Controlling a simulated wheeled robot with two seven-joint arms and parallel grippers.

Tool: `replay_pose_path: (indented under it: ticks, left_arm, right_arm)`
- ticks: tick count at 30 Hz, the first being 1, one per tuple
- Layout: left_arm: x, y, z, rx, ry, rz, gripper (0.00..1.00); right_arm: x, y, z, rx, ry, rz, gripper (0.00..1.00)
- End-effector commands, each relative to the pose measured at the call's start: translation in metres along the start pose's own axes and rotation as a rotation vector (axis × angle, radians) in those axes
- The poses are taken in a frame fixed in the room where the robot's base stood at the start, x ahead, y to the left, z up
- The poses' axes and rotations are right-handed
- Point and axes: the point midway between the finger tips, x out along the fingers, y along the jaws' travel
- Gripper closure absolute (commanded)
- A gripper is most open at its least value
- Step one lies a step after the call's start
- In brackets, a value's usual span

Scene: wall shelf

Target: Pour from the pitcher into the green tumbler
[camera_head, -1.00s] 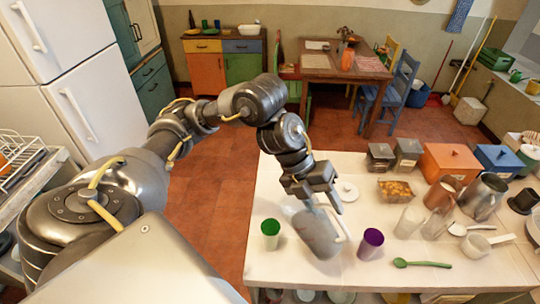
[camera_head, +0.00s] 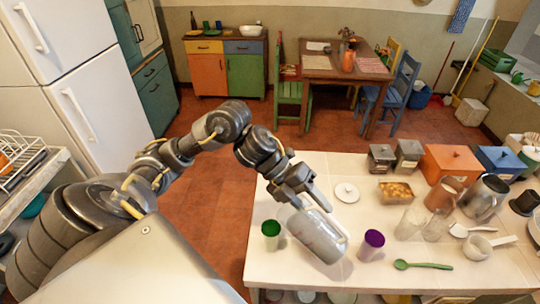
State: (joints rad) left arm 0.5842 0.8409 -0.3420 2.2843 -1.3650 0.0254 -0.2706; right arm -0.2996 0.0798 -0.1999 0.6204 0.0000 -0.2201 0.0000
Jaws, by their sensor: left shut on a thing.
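My left gripper (camera_head: 298,190) is shut on the pitcher (camera_head: 318,237), a clear grey vessel that it holds tilted above the white table. Some of the pitcher's handle side is hidden by the gripper. The green tumbler (camera_head: 271,236) stands upright on the table just left of the pitcher, with a gap between them in the picture. I cannot see any liquid stream. My right gripper is not in view.
A purple tumbler (camera_head: 371,245) stands close right of the pitcher. A green spoon (camera_head: 422,265) lies near the front, and a white lid (camera_head: 347,192) lies behind. Clear glasses (camera_head: 410,222), a metal jug (camera_head: 486,196) and boxes crowd the right side. The table's left edge is near the green tumbler.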

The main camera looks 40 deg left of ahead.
Motion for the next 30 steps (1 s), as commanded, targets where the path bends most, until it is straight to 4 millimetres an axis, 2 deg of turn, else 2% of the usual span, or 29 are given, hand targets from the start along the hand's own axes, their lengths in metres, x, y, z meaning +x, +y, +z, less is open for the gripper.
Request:
replay_pose_path:
  ticks: [30]
  left_arm:
    - [-0.0005,0.0082,0.0009,-0.001,-0.002,-0.063,1.0]
  right_arm:
    - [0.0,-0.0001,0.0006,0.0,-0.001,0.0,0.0]
